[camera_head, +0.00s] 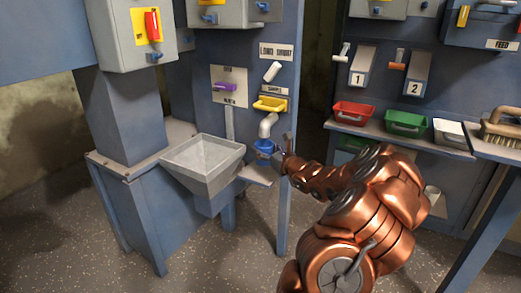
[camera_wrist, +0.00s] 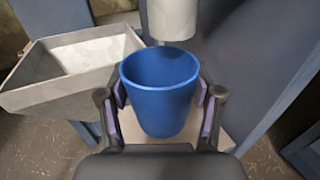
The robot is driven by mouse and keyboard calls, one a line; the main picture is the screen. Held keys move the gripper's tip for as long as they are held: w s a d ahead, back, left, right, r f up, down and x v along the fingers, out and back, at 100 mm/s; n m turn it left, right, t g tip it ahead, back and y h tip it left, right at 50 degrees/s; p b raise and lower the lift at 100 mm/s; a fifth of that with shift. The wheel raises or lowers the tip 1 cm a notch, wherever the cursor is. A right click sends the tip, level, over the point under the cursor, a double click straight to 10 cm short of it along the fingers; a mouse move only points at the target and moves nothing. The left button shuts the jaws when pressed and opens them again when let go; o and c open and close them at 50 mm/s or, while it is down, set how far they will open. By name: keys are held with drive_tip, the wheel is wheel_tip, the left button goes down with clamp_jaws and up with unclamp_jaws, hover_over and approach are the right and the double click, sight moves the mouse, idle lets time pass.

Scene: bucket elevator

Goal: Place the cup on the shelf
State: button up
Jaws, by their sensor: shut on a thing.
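A blue cup (camera_wrist: 160,98) stands upright between the two padded fingers of my gripper (camera_wrist: 160,112) in the wrist view. The fingers are shut on its sides, and its inside looks empty. In the head view the cup (camera_head: 265,146) is small, below the grey spout (camera_head: 267,124), with my gripper (camera_head: 280,152) at its right. A small ledge (camera_head: 258,173) lies under the cup; I cannot tell whether the cup touches it. A shelf (camera_head: 400,133) with red, green and white bins runs along the right-hand panel.
A grey hopper (camera_head: 204,160) stands just left of the cup. A yellow handle (camera_head: 270,104) is above the spout. A red bin (camera_head: 353,114), a green bin (camera_head: 405,122), a white bin (camera_head: 450,132) and a brush (camera_head: 505,125) occupy the right side. The floor in front is clear.

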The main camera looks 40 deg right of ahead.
drive_tip(key=shift+w+d+f, duration=0.1)
drive_tip(key=shift+w+d, duration=0.4)
drive_tip(key=shift+d, duration=0.05)
drive_tip(key=shift+w+d+f, duration=0.1)
drive_tip(key=shift+w+f, duration=0.15)
drive_tip(key=shift+f, duration=0.05)
wheel_tip(320, 180, down, 3)
drive_tip(key=shift+b, duration=1.2)
drive_tip(key=shift+f, duration=0.15)
drive_tip(key=o, duration=1.1)
drive_tip(key=shift+s+r, duration=0.15)
drive_tip(key=shift+r, duration=0.1)
drive_tip(key=s+p, duration=0.1)
drive_tip(key=s, duration=0.3)
drive_tip(key=s+p, duration=0.1)
drive_tip(key=s, duration=0.3)
drive_tip(key=s+a+p, duration=0.1)
drive_tip(key=s, duration=0.2)
drive_tip(key=shift+s, duration=0.4)
